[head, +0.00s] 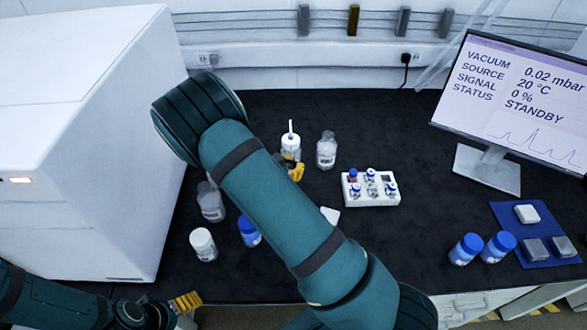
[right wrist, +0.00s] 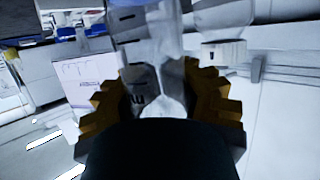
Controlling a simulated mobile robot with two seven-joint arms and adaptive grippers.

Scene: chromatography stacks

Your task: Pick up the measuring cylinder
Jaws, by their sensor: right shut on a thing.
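The measuring cylinder (right wrist: 138,70) is a clear, upright-looking vessel with dark graduation marks in the right wrist view. It stands between the yellow fingers of my right gripper (right wrist: 160,98), which is shut on it. In the head view my right arm hides most of that gripper; only a yellow finger (head: 297,172) shows beside the arm, and I cannot make out the cylinder there. My left gripper (head: 186,302) is low at the left, away from the bottles; its opening is not clear.
Clear bottles (head: 326,151) (head: 211,203), a white-lidded jar (head: 203,244) and a blue-capped jar (head: 249,232) stand near my right arm. A white vial rack (head: 371,203) is to its right. A large white instrument (head: 75,130) borders the left; a monitor (head: 515,100) stands right.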

